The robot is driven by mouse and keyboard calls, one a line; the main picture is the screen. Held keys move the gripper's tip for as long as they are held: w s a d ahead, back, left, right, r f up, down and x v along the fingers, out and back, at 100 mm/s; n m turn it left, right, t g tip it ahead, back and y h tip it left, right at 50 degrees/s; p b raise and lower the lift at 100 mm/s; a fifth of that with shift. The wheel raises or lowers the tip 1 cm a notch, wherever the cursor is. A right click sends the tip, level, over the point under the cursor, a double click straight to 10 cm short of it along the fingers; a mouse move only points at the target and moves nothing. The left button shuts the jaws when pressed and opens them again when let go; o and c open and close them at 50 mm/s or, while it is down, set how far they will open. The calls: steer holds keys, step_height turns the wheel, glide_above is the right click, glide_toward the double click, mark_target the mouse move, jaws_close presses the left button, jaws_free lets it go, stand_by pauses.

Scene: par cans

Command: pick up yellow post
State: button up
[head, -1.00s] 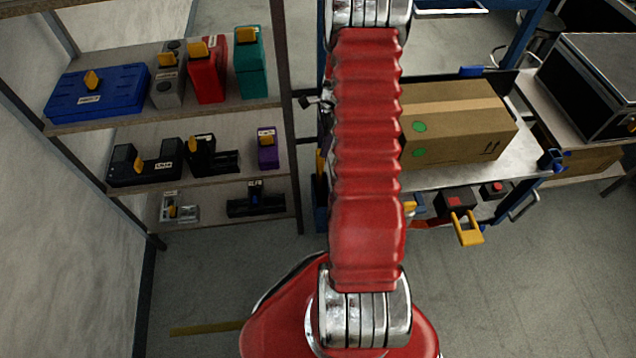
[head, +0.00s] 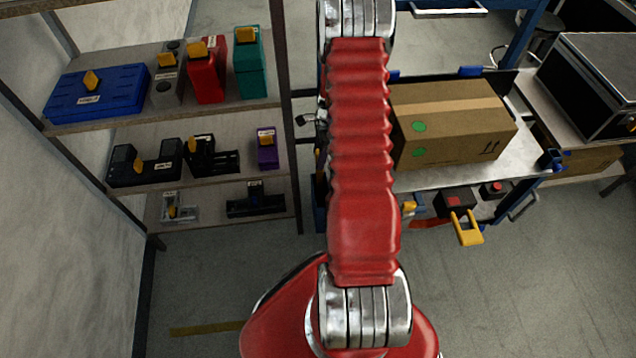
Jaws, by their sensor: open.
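Several short yellow posts stand on the things on the shelf rack. One is on the blue case (head: 105,97), one on the grey box (head: 167,88), one on the red canister (head: 208,80) and one on the teal canister (head: 250,75). More yellow posts show on the black devices (head: 145,165) and the purple box (head: 267,152) on the middle shelf. I cannot tell which post the task names. My gripper is out of view beyond the top edge; only my red arm shows, crossing the middle of the picture.
A cardboard box (head: 450,125) sits on a blue-framed cart right of my arm. A yellow handle (head: 467,228) sticks out low on the cart. A black case (head: 600,85) stands at the far right. The floor (head: 540,290) at lower right is clear.

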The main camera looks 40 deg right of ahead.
steer(key=f, duration=0.3)
steer(key=shift+w+a+f, duration=0.15)
steer(key=shift+a+f, duration=0.05)
steer(key=shift+a, duration=0.05)
steer(key=shift+c, duration=0.6)
steer(key=c, duration=1)
steer(key=shift+o, duration=0.2)
steer(key=shift+r, duration=0.1)
step_height(320, 180, up, 28)
stand_by(0.4)
